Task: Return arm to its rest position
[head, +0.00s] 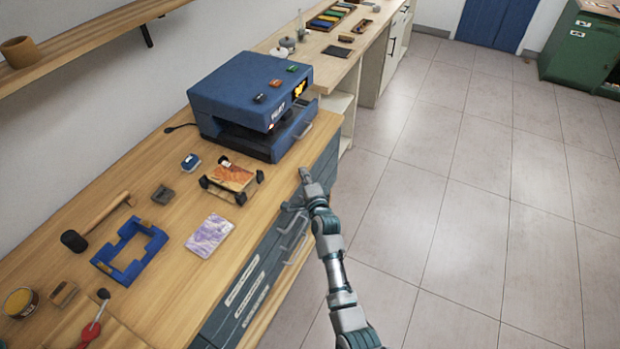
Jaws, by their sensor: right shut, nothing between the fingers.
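My right arm (338,275) reaches up from the bottom of the head view, grey and teal, over the front edge of the workbench. Its gripper (304,172) is shut and empty, at the bench's front edge, just in front of the blue machine's open drawer. It is apart from the small items on the bench; whether it touches the bench edge I cannot tell. My left gripper is not in the view.
The wooden bench (180,285) holds a blue machine (245,100), a blue frame (130,250), a purple card (210,235), a small stand (232,178) and a mallet (95,222). Drawer handles (292,232) stick out below the edge. The tiled floor (470,200) at right is clear.

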